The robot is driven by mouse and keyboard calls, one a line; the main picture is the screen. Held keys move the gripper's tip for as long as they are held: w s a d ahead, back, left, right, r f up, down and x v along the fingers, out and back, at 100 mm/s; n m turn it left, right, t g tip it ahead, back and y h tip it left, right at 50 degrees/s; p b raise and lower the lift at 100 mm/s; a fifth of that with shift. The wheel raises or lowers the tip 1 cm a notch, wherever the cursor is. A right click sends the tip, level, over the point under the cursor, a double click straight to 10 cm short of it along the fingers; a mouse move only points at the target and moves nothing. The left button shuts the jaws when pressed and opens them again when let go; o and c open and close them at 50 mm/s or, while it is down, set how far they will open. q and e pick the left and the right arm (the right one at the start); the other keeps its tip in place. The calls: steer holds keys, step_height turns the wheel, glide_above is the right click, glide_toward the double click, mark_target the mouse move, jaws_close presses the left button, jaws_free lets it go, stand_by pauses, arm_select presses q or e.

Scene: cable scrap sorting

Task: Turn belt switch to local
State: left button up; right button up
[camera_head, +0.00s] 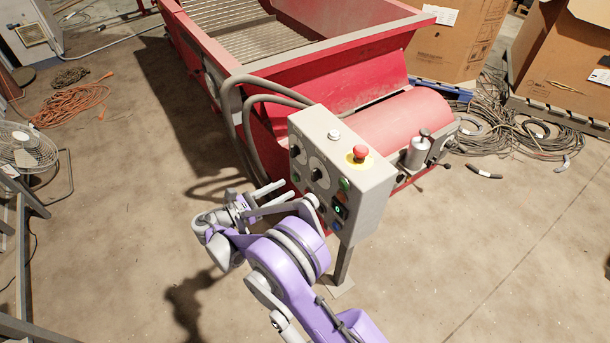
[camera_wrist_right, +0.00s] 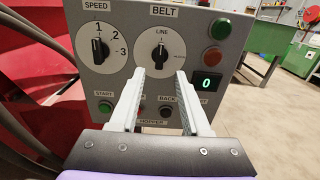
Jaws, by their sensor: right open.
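The grey control box (camera_head: 345,185) stands on a post beside the red machine. Its belt switch (camera_wrist_right: 159,56) is a black knob on a white dial marked BELT; the knob is upright, towards LINE at the top. The small label at the dial's right is too small to read for sure. The belt switch also shows in the head view (camera_head: 317,175). My right gripper (camera_wrist_right: 159,76) is open in front of the panel, its two fingertips on either side of and just below the knob, with nothing between them. In the head view my right gripper (camera_head: 286,190) points at the panel face. My left gripper is out of view.
The speed knob (camera_wrist_right: 99,50) is left of the belt dial. A green lamp (camera_wrist_right: 219,29), a red button (camera_wrist_right: 214,57) and a display reading 0 (camera_wrist_right: 207,83) are at the right. The start button (camera_wrist_right: 105,107) is below. A red emergency button (camera_head: 360,153) tops the box.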

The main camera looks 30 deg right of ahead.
mark_target(312, 175)
steer(key=d, duration=0.9)
steer(key=shift+w+d+b, duration=0.3)
steer(key=shift+w+b, duration=0.05)
jaws_close()
